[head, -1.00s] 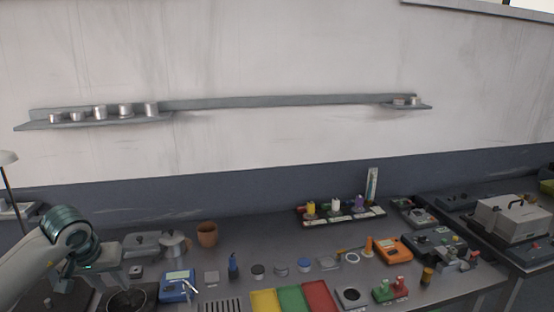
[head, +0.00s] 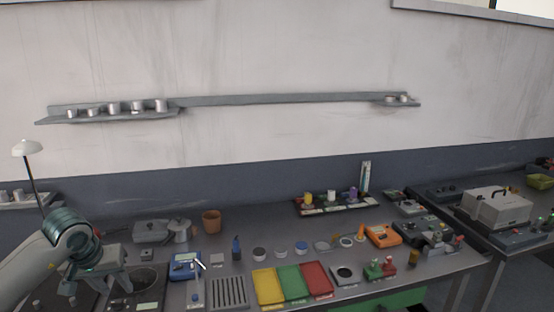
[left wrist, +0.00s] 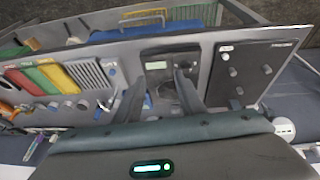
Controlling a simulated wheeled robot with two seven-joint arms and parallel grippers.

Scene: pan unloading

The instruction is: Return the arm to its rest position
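My left arm comes in from the left in the head view, with its gripper (head: 101,287) over the left end of the workbench, beside a black hot plate (head: 150,278). In the left wrist view the two dark fingers of the gripper (left wrist: 158,98) stand apart with nothing held between them. The hot plate with its small display (left wrist: 157,66) lies beyond the fingers there. A silver pot (head: 180,230) stands on the bench farther back. My right gripper is in neither view.
The workbench (head: 250,210) is crowded. It holds a terracotta pot (head: 212,222), a blue device (head: 186,266), a slotted grille (head: 228,292), and yellow (head: 268,287), green (head: 292,282) and red (head: 317,278) trays. A wall shelf (head: 250,101) carries several metal cups. A lamp (head: 27,148) stands at left.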

